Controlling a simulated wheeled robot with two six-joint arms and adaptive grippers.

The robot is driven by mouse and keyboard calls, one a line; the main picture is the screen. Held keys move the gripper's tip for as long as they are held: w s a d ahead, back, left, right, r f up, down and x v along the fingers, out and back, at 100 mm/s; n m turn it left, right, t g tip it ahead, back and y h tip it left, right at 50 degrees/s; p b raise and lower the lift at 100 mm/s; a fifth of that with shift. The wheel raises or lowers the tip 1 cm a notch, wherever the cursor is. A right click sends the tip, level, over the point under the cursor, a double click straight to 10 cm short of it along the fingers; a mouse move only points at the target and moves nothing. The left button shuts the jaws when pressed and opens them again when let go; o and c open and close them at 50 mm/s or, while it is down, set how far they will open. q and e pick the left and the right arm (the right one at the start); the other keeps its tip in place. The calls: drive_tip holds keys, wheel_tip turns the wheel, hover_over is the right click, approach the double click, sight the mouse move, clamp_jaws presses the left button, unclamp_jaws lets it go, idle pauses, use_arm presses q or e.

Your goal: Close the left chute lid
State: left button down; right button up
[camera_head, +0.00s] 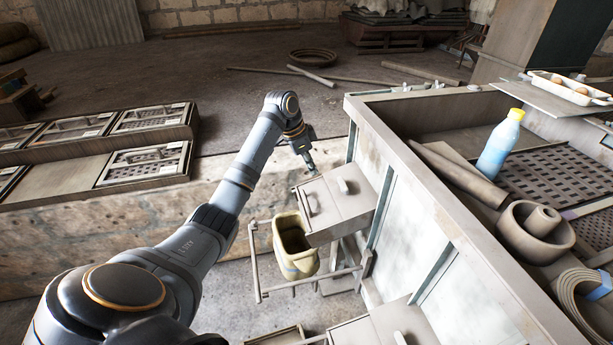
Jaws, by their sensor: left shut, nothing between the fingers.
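The left chute (325,232) is a grey box sticking out from the side of the large bench. Its lid (356,205) looks flat on top, with a small upright handle (343,186); I cannot tell for certain whether it is fully seated. My left gripper (309,166) is shut and empty, just beyond the far left corner of this chute, pointing down toward it. I cannot tell whether the fingertips touch it. My right gripper is not in view. A second, similar chute (375,328) shows at the bottom edge, partly cut off.
A yellowish bucket (293,247) hangs by a rail frame (258,272) below the left chute. The bench top (440,187) holds a blue bottle (500,143), pulleys (536,232) and a belt (580,293). A low wall with framed panels (145,163) stands at the left.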

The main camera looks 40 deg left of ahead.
use_arm(q)
hover_over(320, 200)
drive_tip(key=s, duration=0.1)
drive_tip(key=f+p, duration=0.1)
drive_tip(key=f, duration=0.6)
drive_tip(key=shift+a, duration=0.2)
drive_tip(key=shift+s+a+f+p, duration=0.55)
drive_tip(key=shift+s+a+f, duration=0.3)
drive_tip(key=shift+s+f, duration=0.1)
drive_tip(key=shift+s+a+f, duration=0.2)
drive_tip(key=shift+s+a, duration=0.1)
drive_tip(key=shift+s, duration=0.05)
drive_tip(key=shift+w+d, duration=0.1)
